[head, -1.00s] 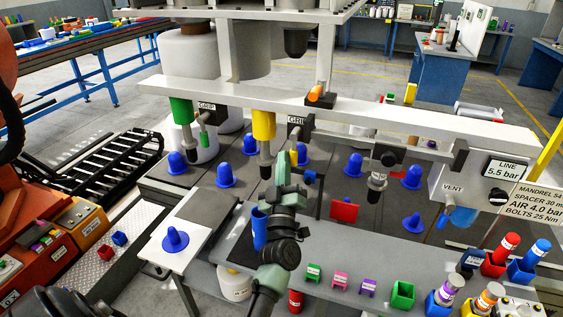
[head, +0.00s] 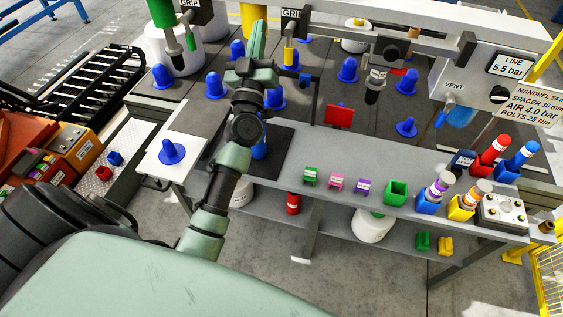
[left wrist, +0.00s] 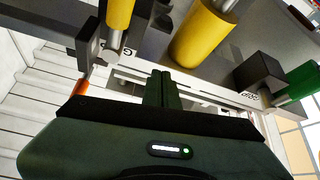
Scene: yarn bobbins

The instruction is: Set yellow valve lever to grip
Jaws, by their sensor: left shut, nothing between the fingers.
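The yellow valve lever (head: 289,52) hangs down below a sign reading GRIP (head: 291,14) in the head view. Its yellow handle also shows at the top left of the left wrist view (left wrist: 119,12). A thicker yellow cylinder (left wrist: 203,38) is beside it in the wrist view. My left gripper (head: 259,32) points up and away, just left of the lever in the head view, and covers part of the yellow cylinder. Its fingers (left wrist: 162,90) are together and empty, apart from the lever in the wrist view. My right gripper is not in view.
A white beam (head: 400,22) runs across above. Several blue cones (head: 348,69) stand on the dark bench. A red plate (head: 339,115) stands right of my arm.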

